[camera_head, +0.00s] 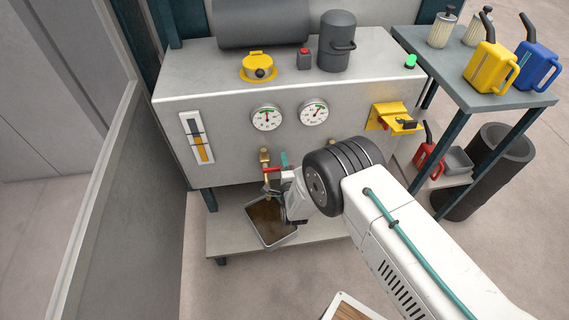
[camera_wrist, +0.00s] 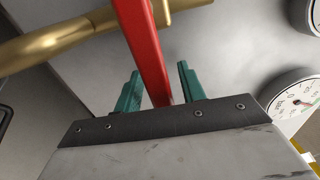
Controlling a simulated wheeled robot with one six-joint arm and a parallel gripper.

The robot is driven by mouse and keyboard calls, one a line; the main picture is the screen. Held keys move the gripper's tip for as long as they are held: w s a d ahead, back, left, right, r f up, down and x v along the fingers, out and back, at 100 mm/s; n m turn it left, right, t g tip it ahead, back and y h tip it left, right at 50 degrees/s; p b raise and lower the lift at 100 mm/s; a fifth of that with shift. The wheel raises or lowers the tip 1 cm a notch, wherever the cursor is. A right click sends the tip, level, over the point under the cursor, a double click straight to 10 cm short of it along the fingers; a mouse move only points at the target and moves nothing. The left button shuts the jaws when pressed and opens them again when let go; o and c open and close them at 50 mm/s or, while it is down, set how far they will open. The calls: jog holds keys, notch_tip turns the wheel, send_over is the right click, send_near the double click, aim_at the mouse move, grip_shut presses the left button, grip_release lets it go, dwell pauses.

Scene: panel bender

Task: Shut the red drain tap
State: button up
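The red drain tap lever (camera_head: 272,169) sits on a brass valve (camera_head: 264,156) low on the front of the grey tank. It points right, towards my gripper. In the wrist view the red lever (camera_wrist: 147,50) runs down from the brass pipe (camera_wrist: 65,42) into the space between the two green fingers of my gripper (camera_wrist: 158,90). The fingers stand apart, one on each side of the lever. A gap shows at the right finger; the left finger is very close or touching. My wrist partly hides the tap in the head view.
A tray of brown liquid (camera_head: 268,222) stands below the tap on the lower shelf (camera_head: 320,228). Two gauges (camera_head: 266,117) and a yellow bracket (camera_head: 393,118) are on the tank front. A side table (camera_head: 480,95) with cans stands right. A grey wall panel (camera_head: 120,200) is left.

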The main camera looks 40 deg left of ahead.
jog(key=v, duration=0.8)
jog(key=shift+a, duration=0.15)
